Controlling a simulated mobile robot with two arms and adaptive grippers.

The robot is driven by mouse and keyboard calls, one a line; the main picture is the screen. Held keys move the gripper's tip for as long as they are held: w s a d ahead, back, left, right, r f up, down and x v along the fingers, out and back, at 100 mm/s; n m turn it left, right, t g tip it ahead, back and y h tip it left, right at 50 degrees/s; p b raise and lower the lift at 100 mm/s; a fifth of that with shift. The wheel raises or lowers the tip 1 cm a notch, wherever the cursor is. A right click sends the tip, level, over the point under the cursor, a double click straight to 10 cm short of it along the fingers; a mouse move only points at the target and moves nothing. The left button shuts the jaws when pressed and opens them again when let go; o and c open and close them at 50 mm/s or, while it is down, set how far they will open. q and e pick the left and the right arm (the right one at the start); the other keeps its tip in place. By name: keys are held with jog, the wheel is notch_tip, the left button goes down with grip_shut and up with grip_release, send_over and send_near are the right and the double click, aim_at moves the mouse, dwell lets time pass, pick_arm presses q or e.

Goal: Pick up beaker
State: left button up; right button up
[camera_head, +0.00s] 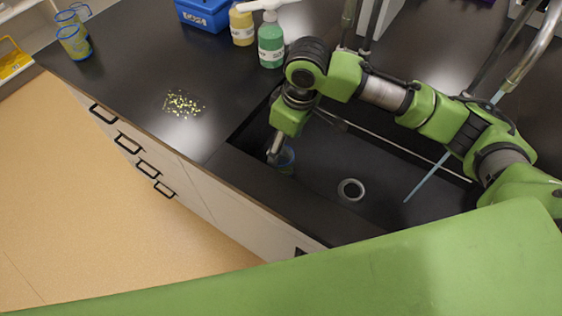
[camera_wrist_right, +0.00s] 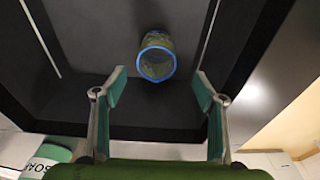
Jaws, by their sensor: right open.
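A clear beaker with a blue rim (camera_head: 286,157) is inside the black sink, near its left end in the head view. My right gripper (camera_head: 276,155) reaches down into the sink over it and partly hides it. In the right wrist view the beaker (camera_wrist_right: 157,58) lies beyond the fingertips, between their lines. The right gripper (camera_wrist_right: 160,80) is open, with its two fingers spread and nothing between them. From these views I cannot tell whether the beaker stands or lies. My left gripper is not in view.
The sink (camera_head: 335,195) has a drain (camera_head: 351,190) and a blue rod (camera_head: 427,178) at the right. A green bottle (camera_head: 271,45) and yellow bottle (camera_head: 242,27) stand behind. Two blue-rimmed beakers (camera_head: 74,42) stand at far left. Yellow bits (camera_head: 183,104) lie on the counter.

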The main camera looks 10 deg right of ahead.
aim_at(282, 156)
jog(key=f, duration=0.2)
jog(key=w+f, duration=0.1)
jog(key=f, duration=0.4)
jog(key=shift+w+a, duration=0.25)
jog(key=shift+a, duration=0.1)
jog(key=shift+f, duration=0.25)
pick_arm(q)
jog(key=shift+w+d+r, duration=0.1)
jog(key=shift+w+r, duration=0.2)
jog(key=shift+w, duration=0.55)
pick_arm(e)
jog(key=c, duration=1)
